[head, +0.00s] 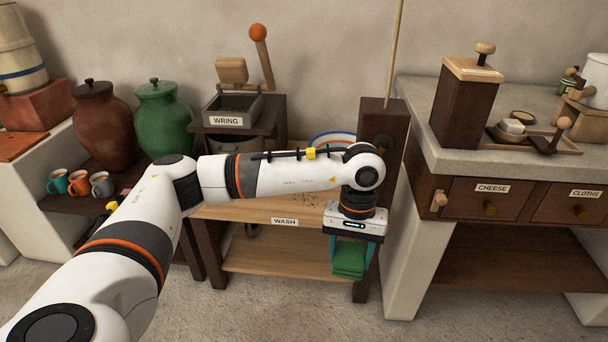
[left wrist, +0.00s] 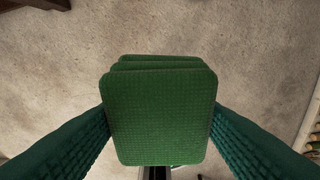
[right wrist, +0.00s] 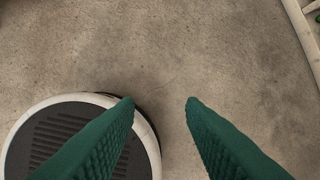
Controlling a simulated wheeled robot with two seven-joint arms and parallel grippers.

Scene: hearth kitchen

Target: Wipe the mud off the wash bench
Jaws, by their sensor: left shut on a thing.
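The wash bench (head: 247,209) is a wooden bench with a WASH label on its front edge. Dark specks of mud (head: 311,197) show on its top, partly hidden behind my left arm. My left gripper (head: 350,249) points down in front of the bench's right end. It is shut on a folded green cloth (head: 348,265), which hangs below the level of the bench top. The cloth also fills the middle of the left wrist view (left wrist: 160,115), between the two fingers. My right gripper (right wrist: 160,101) is open and empty above the floor, outside the head view.
A wringer box (head: 232,108) labelled WRING stands behind the bench at left. A blue-rimmed bowl (head: 333,136) is partly hidden behind my arm. A dark post (head: 381,125) rises at right, beside the stone counter (head: 425,140) with CHEESE and CLOTHS drawers. Jars and mugs stand at left.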

